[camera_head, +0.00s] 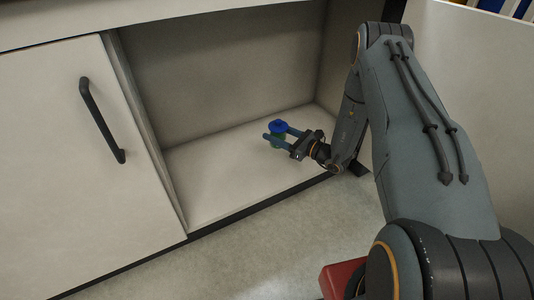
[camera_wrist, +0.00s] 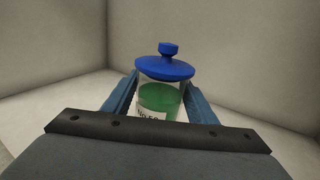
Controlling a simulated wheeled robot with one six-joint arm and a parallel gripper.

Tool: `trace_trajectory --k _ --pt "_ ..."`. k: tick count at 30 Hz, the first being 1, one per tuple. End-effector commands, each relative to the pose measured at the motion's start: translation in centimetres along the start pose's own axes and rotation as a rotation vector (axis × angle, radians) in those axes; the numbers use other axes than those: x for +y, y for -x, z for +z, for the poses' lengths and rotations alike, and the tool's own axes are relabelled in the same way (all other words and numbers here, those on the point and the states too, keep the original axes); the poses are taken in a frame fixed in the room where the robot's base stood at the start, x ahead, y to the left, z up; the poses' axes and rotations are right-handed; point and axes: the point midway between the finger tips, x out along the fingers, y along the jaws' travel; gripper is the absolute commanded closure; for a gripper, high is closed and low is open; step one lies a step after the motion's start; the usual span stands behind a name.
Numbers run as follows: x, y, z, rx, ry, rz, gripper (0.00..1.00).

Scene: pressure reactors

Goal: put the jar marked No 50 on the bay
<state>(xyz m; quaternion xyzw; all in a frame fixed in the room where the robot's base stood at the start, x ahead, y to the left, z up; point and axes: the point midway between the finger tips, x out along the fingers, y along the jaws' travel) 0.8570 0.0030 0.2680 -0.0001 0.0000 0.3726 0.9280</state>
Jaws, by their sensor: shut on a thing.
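The jar (camera_wrist: 158,98) has a blue lid with a knob, clear walls and green contents. Its white label is partly hidden by my gripper's body; what shows reads roughly "No 50". My gripper (camera_head: 275,136) is shut on the jar, with one finger on each side of it below the lid. In the head view the jar's blue lid (camera_head: 279,126) shows above the fingers, inside an open cupboard bay (camera_head: 222,188). The jar looks upright. I cannot tell whether its base touches the bay floor.
A white cupboard door with a black handle (camera_head: 102,120) stands left of the bay opening. The bay floor around the jar is clear. A side wall (camera_head: 340,50) closes the bay on the right. A red object (camera_head: 342,277) is low at the front, near my arm.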

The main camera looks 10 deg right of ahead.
Motion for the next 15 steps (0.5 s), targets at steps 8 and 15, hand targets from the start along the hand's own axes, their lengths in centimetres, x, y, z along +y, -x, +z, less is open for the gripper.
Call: trace_trajectory --k 8,15 --pt "0.1 -0.1 -3.8 -0.001 0.001 0.001 0.79" --pt "0.1 -0.1 -7.2 -0.001 -0.001 0.001 0.79"
